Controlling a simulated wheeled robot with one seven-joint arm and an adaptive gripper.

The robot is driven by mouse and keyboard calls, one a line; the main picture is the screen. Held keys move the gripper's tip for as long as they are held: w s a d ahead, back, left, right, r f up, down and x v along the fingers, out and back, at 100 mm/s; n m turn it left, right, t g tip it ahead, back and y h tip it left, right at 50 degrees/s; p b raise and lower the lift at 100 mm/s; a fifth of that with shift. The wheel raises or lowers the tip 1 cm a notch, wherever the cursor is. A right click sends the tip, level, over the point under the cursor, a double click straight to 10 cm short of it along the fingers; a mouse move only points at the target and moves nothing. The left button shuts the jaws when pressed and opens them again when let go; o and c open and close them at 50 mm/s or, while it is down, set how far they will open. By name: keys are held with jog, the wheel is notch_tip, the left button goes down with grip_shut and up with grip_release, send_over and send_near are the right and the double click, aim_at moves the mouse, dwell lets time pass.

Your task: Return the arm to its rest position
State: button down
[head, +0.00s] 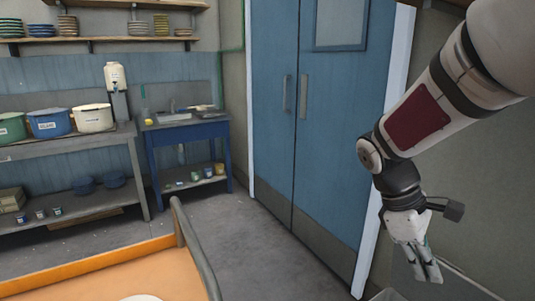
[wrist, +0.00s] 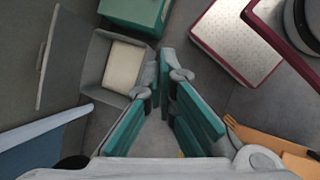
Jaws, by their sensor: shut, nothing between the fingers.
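My arm reaches down along the right side of the head view. My gripper (head: 427,272) hangs at its end, fingers pointing down, in front of the wall right of the blue doors. In the wrist view my gripper (wrist: 168,78) shows its teal-padded fingers converging at the tips, with nothing held. The fingers are shut and empty.
An orange-topped cart (head: 95,272) with a metal rail stands at the lower left, a white plate (head: 142,298) at its edge. Blue double doors (head: 275,120) are behind. The wrist view shows a grey bin (wrist: 98,62), green box (wrist: 137,12) and red-rimmed white surface (wrist: 235,42).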

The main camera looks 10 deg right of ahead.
jog(key=s+a+r+m+t+y+p, duration=0.4)
jog(key=s+a+r+m+t+p, duration=0.3)
jog(key=s+a+r, duration=0.7)
jog(key=shift+s+a+r+m+y+p, duration=0.3)
jog(key=shift+s+a+r+m+p, duration=0.1)
jog(key=shift+r+p, duration=0.45)
jog(key=shift+d+f, duration=0.1)
jog(key=shift+d, duration=0.05)
